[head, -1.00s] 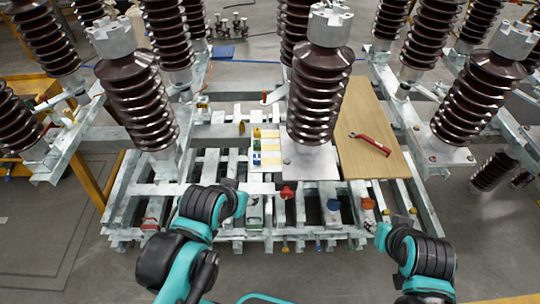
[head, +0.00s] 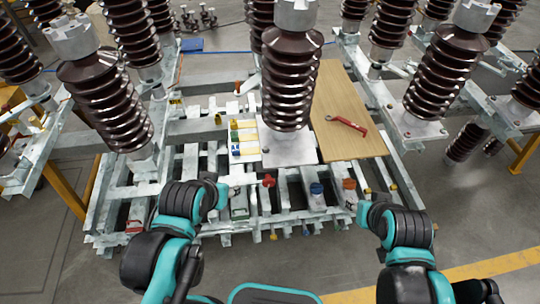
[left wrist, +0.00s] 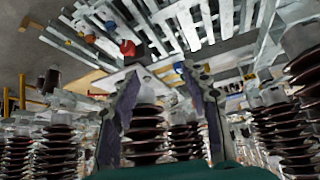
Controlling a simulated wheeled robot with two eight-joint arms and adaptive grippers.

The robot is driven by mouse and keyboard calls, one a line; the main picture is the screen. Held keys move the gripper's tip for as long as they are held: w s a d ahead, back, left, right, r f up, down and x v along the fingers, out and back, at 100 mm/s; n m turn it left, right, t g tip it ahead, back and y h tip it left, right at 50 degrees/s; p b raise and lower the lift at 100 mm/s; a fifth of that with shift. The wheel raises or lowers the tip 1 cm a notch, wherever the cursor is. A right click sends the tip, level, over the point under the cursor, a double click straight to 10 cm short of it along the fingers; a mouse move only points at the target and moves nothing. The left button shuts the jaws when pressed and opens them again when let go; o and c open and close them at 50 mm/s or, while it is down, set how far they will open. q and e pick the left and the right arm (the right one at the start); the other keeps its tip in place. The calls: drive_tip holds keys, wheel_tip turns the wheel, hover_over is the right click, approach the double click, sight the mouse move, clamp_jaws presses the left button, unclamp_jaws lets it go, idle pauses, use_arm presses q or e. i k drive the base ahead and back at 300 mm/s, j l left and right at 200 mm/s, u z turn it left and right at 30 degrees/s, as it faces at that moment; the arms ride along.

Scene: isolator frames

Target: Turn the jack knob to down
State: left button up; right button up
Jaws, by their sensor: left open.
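A red knob (head: 268,180) sits on the front of the steel frame, below the central insulator. A blue knob (head: 317,188) and an orange knob (head: 349,184) are to its right. I cannot tell which is the jack knob or how it is set. In the left wrist view the red knob (left wrist: 128,47) shows at upper left, beyond the fingertips. My left gripper (left wrist: 160,70) is open and empty. In the head view my left gripper (head: 222,192) is left of the red knob, mostly hidden by its arm. My right gripper (head: 364,212) is near the frame's front right, its fingers unclear.
A wooden board (head: 340,95) carries a red-handled tool (head: 347,125). Tall brown ribbed insulators, including the central one (head: 288,80), rise from the slatted steel frame (head: 190,160). Small coloured blocks (head: 235,138) lie left of the central insulator. The floor at lower right is clear.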

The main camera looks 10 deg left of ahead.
sight(269, 181)
drive_tip(key=k+l, duration=0.4)
drive_tip(key=k, duration=0.15)
drive_tip(key=k+l, duration=0.4)
drive_tip(key=k, duration=0.15)
